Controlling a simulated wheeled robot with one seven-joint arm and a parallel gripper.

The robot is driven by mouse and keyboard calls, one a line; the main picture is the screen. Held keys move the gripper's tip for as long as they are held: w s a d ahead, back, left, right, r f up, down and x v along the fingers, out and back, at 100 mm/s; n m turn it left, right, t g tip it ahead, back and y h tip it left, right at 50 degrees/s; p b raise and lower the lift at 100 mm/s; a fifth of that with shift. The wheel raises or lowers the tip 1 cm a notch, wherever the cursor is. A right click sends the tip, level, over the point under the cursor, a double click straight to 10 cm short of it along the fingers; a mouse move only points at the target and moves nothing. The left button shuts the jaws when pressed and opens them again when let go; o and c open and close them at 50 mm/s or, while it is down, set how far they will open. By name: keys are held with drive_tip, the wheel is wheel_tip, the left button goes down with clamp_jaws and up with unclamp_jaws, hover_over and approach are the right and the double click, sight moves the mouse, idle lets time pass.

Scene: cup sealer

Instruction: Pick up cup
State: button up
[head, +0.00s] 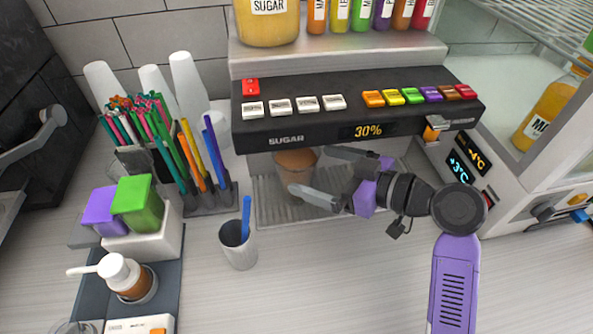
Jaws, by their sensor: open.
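A see-through cup with brown contents (295,168) stands on the drip grate under the black sugar dispenser. My gripper (322,174) is open, its two grey fingers pointing left toward this cup. One finger is near the cup's upper right and the other crosses in front of its lower part. I cannot tell whether either finger touches the cup. Another cup, pale and holding a blue straw or stick (237,245), stands on the counter to the left of my gripper, apart from it.
The dispenser (355,113), with colored buttons and a 30% display, overhangs the grate (262,205). A straw holder (203,200) and stacked white cups (190,85) stand left. A pump bottle (122,272) is lower left. The front counter is clear.

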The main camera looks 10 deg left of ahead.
sight(282, 158)
drive_tip(key=x, duration=0.6)
drive_tip(key=shift+s+r+b, duration=0.1)
drive_tip(key=shift+r+b, duration=0.05)
drive_tip(key=shift+b, duration=0.15)
drive_tip(key=shift+c, duration=0.2)
drive_tip(key=c, duration=1.8)
drive_tip(key=shift+r, duration=0.1)
drive_tip(key=shift+c, duration=1.1)
drive_tip(key=shift+r, duration=0.1)
